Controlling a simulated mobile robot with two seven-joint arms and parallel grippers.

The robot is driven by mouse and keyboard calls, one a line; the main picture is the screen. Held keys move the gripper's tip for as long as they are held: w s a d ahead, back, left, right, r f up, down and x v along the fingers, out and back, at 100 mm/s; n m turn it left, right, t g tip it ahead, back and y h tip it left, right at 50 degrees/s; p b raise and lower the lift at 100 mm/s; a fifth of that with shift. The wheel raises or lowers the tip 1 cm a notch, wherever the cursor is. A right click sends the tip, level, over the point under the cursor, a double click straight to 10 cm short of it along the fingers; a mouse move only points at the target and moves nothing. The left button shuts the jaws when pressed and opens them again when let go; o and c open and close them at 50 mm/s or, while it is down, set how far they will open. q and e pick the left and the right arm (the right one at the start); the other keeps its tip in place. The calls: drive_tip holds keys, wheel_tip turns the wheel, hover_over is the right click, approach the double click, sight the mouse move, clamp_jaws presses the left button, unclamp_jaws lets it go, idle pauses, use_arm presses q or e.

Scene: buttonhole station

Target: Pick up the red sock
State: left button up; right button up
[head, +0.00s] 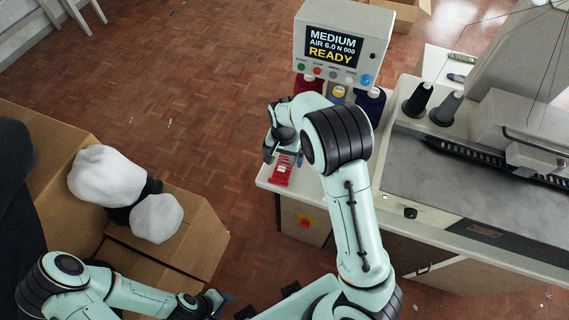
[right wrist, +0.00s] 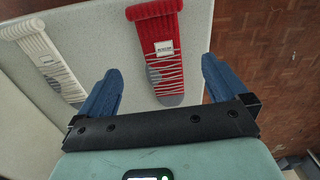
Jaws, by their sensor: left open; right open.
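The red sock (right wrist: 160,45) lies on a pale tabletop in the right wrist view, with a ribbed cuff, a small white label, white lines across it and a grey end. In the head view the red sock (head: 281,175) lies near the table's left edge, partly hidden by my right gripper (head: 284,156). The right gripper (right wrist: 161,70) is open and empty, its blue fingers to either side of the sock's grey end in the picture; I cannot tell the height gap. My left gripper (head: 217,301) is open, low in the head view, far from the sock.
A white sock (right wrist: 45,50) lies left of the red one. Behind the gripper stands a display unit (head: 338,48) reading READY. A machine with thread cones (head: 417,100) fills the right. A cardboard box (head: 205,240) with white bundles (head: 105,173) stands at left.

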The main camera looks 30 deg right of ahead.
sight(283, 169)
drive_tip(key=shift+a+f, duration=0.15)
drive_tip(key=shift+f, duration=2.55)
drive_tip(key=c, duration=1.1)
